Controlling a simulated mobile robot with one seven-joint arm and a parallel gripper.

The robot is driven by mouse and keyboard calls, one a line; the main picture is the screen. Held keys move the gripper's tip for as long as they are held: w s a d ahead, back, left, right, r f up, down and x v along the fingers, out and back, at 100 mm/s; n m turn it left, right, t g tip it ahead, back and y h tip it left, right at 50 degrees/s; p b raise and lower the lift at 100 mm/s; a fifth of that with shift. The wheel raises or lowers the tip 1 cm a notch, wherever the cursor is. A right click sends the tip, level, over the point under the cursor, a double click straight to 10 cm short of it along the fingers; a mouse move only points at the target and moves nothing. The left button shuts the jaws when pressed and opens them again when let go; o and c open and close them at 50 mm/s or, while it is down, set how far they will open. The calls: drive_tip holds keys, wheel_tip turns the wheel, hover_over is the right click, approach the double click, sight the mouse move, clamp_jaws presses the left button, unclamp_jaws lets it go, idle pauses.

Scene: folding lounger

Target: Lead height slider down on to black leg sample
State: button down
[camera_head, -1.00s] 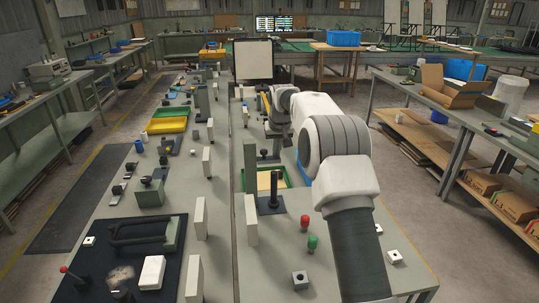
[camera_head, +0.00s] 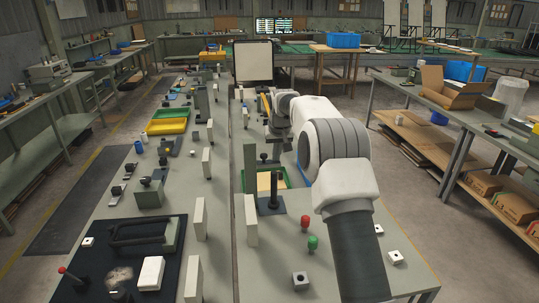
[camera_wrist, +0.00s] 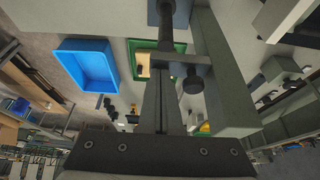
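The height slider (camera_wrist: 181,66) is a dark cross-arm with a round black knob (camera_wrist: 193,85). It sits beside a tall grey-green column (camera_wrist: 228,75), which also stands mid-bench in the head view (camera_head: 250,178). The black leg sample (camera_head: 273,188) is an upright dark post on a flat base, in front of the column. It also shows at the top of the wrist view (camera_wrist: 166,28), beyond the slider. My gripper (camera_wrist: 164,82) has its fingers close together, tips at the slider's arm. I cannot tell whether they touch it. In the head view my arm hides much of the gripper.
A blue bin (camera_wrist: 86,65) and a green-rimmed tray (camera_head: 284,181) lie close by. A pale upright plate (camera_head: 251,220) stands left of the post.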

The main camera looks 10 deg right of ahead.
sight(276, 163)
drive_tip(key=shift+f+b, duration=0.85)
drive_tip(key=shift+f, duration=0.75)
idle(0.8)
drive_tip(key=shift+r+p, duration=3.25)
drive_tip(key=shift+r, duration=0.85)
